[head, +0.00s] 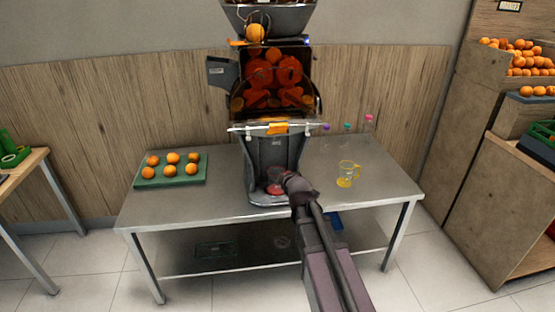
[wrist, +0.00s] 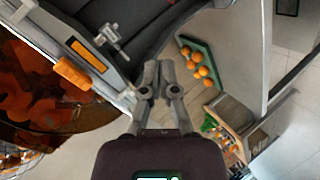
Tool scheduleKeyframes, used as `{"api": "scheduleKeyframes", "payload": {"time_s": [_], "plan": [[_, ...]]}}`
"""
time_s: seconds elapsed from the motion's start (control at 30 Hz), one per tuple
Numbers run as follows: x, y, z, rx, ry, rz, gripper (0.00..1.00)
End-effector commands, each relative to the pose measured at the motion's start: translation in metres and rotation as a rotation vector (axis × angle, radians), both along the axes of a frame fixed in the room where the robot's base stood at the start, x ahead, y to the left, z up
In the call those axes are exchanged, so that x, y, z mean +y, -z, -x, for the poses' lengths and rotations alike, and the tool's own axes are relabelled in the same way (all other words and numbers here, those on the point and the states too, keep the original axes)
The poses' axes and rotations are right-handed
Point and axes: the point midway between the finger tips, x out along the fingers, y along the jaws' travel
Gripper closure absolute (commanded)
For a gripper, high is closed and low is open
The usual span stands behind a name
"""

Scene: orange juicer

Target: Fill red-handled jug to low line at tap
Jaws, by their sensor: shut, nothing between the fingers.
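A clear jug with red parts (head: 274,188) stands in the bay at the foot of the orange juicer (head: 272,150), below the tap. My arm partly hides it, and its handle and fill level cannot be made out. The tap's orange lever (head: 277,128) is on the juicer front and also shows in the wrist view (wrist: 73,76). My gripper (head: 288,179) is in front of the juicer, by the jug in the head view. In the wrist view its fingers (wrist: 158,68) are together with nothing held. The jug does not show clearly in the wrist view.
A yellow jug (head: 345,181) stands on the steel table (head: 225,200) to the right. Behind it are small items with purple (head: 326,127), green (head: 347,126) and pink tops (head: 368,118). A green tray (head: 150,184) of oranges lies left. The table's front left is clear.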

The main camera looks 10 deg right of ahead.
Motion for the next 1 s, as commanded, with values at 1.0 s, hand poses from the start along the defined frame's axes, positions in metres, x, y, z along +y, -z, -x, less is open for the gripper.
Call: {"api": "scheduleKeyframes", "payload": {"time_s": [1.0], "plan": [[-0.003,-0.012,-0.061,-0.474,-0.096,0.470,1.00]]}}
